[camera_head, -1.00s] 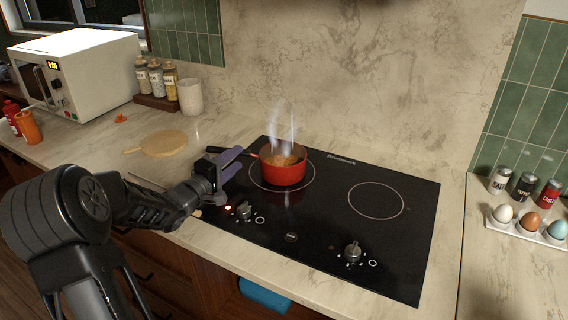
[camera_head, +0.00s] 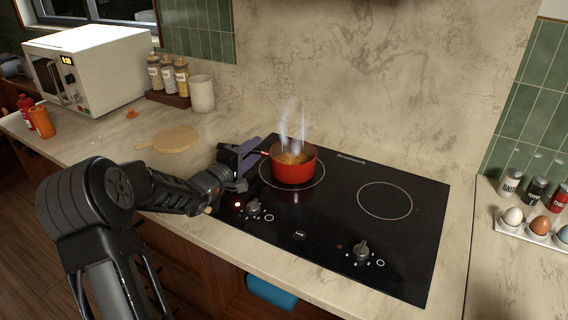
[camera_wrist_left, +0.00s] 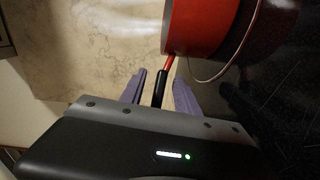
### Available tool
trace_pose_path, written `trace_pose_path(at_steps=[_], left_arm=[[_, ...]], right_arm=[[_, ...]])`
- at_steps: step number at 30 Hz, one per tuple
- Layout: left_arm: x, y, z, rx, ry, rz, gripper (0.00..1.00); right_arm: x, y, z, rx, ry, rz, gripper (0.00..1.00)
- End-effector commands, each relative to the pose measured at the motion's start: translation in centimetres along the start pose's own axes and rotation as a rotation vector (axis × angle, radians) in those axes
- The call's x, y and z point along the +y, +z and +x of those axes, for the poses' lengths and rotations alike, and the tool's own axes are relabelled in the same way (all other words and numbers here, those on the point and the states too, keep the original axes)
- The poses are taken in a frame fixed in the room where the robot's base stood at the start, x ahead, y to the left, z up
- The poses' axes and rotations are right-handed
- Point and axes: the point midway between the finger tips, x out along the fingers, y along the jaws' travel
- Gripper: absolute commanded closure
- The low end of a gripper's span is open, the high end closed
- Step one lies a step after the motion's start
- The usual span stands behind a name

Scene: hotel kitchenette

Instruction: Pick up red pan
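The red pan (camera_head: 294,170) sits on the rear left ring of the black cooktop, with brown food and steam inside. Its handle points left toward my left gripper (camera_head: 250,157). In the left wrist view, the pan (camera_wrist_left: 195,30) is at the top and its black handle (camera_wrist_left: 159,92) reaches down between the two purple fingers of my left gripper (camera_wrist_left: 160,90). The fingers are open, one on each side of the handle, with gaps showing. In the head view, the gripper hides most of the handle. My right gripper is not in view.
The cooktop (camera_head: 350,235) has two front knobs and an empty ring at the right. A round wooden board (camera_head: 176,139), spice jars (camera_head: 168,77) and a white microwave (camera_head: 88,68) are at the left. An egg tray (camera_head: 530,231) stands at the right.

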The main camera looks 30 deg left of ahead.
Motion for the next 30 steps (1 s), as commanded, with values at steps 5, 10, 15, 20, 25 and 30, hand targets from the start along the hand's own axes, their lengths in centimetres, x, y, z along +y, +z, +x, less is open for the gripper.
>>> trace_pose_path(at_steps=[5, 10, 15, 20, 25, 30], left_arm=[[0.1, 0.1, 2.7, -0.002, 0.001, -0.001, 0.62], [0.0, 0.0, 3.6, 0.000, 0.000, 0.000, 0.62], [0.0, 0.0, 3.5, 0.000, 0.000, 0.000, 0.62], [0.0, 0.0, 3.5, 0.000, 0.000, 0.000, 0.62], [0.0, 0.0, 3.5, 0.000, 0.000, 0.000, 0.62], [0.0, 0.0, 3.5, 0.000, 0.000, 0.000, 0.72]], right_arm=[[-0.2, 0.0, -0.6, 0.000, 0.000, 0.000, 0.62], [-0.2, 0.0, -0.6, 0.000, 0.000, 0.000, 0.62], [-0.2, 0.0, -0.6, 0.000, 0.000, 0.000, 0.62], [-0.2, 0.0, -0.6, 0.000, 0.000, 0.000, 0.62], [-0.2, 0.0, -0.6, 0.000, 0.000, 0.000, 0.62], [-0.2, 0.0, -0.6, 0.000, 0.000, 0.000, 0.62]])
